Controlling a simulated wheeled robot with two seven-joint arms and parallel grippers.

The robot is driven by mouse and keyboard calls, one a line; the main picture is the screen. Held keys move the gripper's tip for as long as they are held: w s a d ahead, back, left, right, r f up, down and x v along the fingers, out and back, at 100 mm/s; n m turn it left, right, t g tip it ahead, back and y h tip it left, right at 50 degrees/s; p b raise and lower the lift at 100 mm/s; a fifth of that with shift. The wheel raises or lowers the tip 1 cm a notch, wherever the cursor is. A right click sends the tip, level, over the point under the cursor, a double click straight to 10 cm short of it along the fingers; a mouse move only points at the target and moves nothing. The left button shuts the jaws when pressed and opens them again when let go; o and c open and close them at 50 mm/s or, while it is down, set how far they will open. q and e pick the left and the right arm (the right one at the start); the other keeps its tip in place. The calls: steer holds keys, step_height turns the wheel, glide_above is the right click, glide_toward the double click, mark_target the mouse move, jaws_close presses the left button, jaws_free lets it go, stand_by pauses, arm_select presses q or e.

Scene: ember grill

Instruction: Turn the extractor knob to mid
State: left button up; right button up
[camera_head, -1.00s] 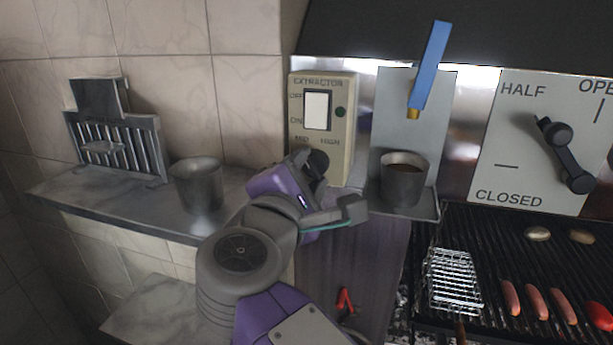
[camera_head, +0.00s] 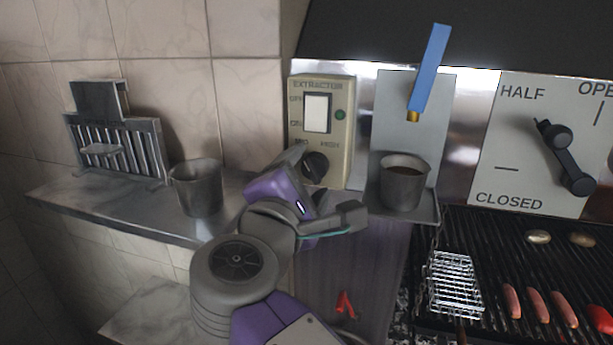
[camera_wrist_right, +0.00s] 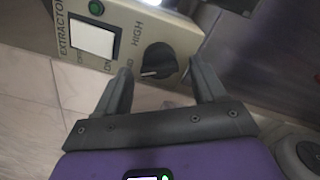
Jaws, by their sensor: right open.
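The extractor knob (camera_head: 316,167) is a dark round dial low on the cream extractor panel (camera_head: 346,137). The knob also shows in the right wrist view (camera_wrist_right: 158,62), with a pale mark on its face pointing left, towards a label partly hidden by a finger. HIGH is readable there. My right gripper (camera_head: 328,188) is at the panel's lower part, in front of the knob. In the right wrist view my right gripper (camera_wrist_right: 161,70) is open, with the knob lying ahead between its fingertips. I cannot tell whether they touch it. My left gripper is not in view.
A white rocker switch (camera_head: 316,113) and green lamp (camera_head: 340,114) sit above the knob. A metal cup (camera_head: 198,188) stands on the left shelf. A filled cup (camera_head: 403,182), blue-handled tool (camera_head: 431,70) and damper lever (camera_head: 562,155) are to the right, above the grill (camera_head: 490,240).

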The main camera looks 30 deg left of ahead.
steer(key=b+v, duration=0.1)
steer(key=v, duration=0.6)
steer(key=shift+r, duration=0.15)
